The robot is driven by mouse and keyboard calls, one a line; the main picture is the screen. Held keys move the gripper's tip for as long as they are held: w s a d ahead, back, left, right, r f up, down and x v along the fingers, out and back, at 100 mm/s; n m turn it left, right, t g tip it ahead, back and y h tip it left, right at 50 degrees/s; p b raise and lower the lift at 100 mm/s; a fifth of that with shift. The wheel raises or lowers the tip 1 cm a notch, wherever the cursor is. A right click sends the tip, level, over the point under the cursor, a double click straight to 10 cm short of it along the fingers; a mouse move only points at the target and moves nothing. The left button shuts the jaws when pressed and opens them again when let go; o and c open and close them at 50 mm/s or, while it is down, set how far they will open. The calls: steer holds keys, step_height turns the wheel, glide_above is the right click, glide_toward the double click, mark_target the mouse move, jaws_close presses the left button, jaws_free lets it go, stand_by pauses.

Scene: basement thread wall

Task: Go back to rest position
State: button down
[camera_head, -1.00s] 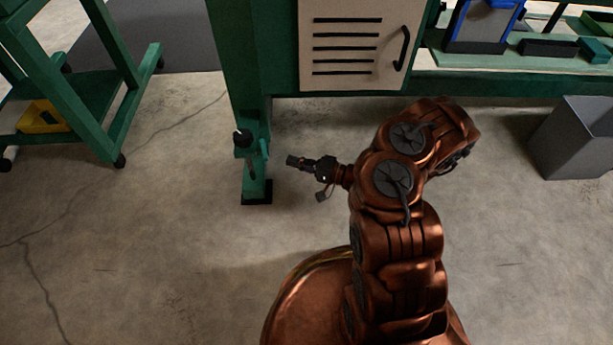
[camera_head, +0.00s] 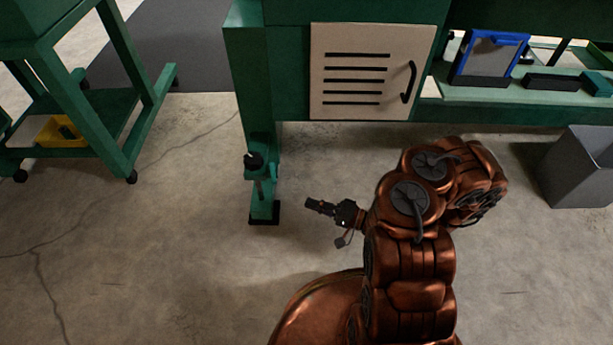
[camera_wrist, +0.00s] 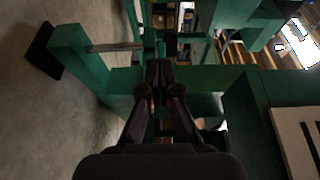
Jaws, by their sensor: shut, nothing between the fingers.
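My gripper (camera_head: 318,206) is shut and empty at the end of my copper-coloured arm. In the head view it points left toward the green bench leg (camera_head: 262,160), apart from it, above the concrete floor. In the wrist view the closed fingers (camera_wrist: 160,72) point ahead at the green frame (camera_wrist: 95,80), which lies beyond the fingertips.
A beige vented door (camera_head: 366,72) with a black handle is on the green bench. A black-knobbed fitting (camera_head: 254,162) sits on the leg. A green cart (camera_head: 110,110) with a yellow bin (camera_head: 60,131) stands left, a grey bin (camera_head: 580,168) right. Floor between is open.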

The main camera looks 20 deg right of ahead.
steer(key=s+a+r+n+g+p, duration=0.3)
steer(key=a+r+n+g+p, duration=0.15)
steer(key=r, duration=0.95)
steer(key=s+a+r+n+g+y+p, duration=0.1)
steer(key=s+a+r+n+g+p, duration=0.35)
steer(key=r, duration=0.85)
steer(key=s+a+r+n+g+p, duration=0.15)
steer(key=a+r+g+p, duration=0.5)
steer(key=r, duration=0.75)
steer(key=s+r+n+g+h+p, duration=0.2)
steer(key=s+r+h+p, duration=0.1)
steer(key=s+r+p, duration=0.3)
steer(key=s+d+r+m+t+h+p, duration=0.2)
steer(key=s+d+r+h+p, duration=0.4)
steer(key=d+r+p, duration=0.2)
steer(key=s+d+r+m+t+h+p, duration=0.2)
steer(key=s+d+r+h+p, duration=0.4)
steer(key=r, duration=0.7)
steer(key=shift+s+d+r+m+t+p, duration=0.15)
steer(key=shift+d+r+m+t+p, duration=0.25)
steer(key=shift+d+p, duration=0.5)
